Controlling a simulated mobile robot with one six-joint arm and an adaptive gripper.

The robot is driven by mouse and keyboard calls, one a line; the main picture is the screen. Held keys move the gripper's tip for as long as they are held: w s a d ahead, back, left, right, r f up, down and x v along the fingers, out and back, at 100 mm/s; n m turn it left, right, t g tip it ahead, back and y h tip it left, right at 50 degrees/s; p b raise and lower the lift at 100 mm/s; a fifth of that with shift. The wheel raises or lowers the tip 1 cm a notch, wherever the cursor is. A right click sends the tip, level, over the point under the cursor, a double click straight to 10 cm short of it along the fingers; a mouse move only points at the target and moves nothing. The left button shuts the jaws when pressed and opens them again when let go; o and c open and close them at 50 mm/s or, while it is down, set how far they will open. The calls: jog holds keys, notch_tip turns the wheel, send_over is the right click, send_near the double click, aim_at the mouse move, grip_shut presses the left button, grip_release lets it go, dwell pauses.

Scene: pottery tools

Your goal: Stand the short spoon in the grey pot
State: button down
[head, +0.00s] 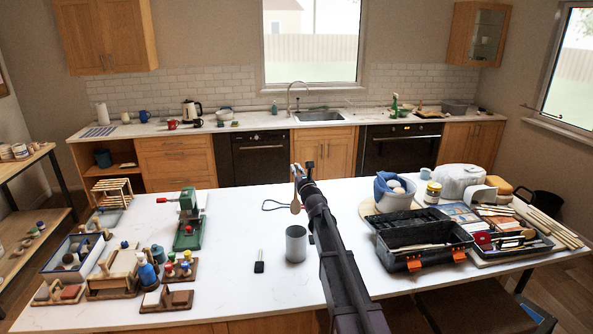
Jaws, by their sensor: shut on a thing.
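The grey pot (296,244) stands upright on the white table near its front middle. My gripper (299,174) is above the table, higher in the picture than the pot. It is shut on the short spoon (295,207), a small wooden-coloured spoon that hangs roughly upright with its rounded end down. The spoon's lower end shows just above the pot's rim in the picture, apart from it. The distance between them in depth is hard to tell. My gripper's fingers are small and partly hidden by my arm.
A black-handled tool (259,262) lies left of the pot, and a dark loop (276,205) lies behind it. A green machine (190,222) and wooden stands are at left. An open black toolbox (420,240) and blue-grey bucket (394,192) are at right.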

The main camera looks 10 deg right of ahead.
aim_at(297, 203)
jog(key=shift+f+b, duration=0.25)
jog(key=shift+b, duration=0.05)
jog(key=shift+f+b, duration=7.4)
jog(key=c, duration=0.6)
grip_release()
jog(key=shift+c, duration=0.2)
jog(key=shift+d, duration=0.1)
jog(key=shift+r, duration=0.1)
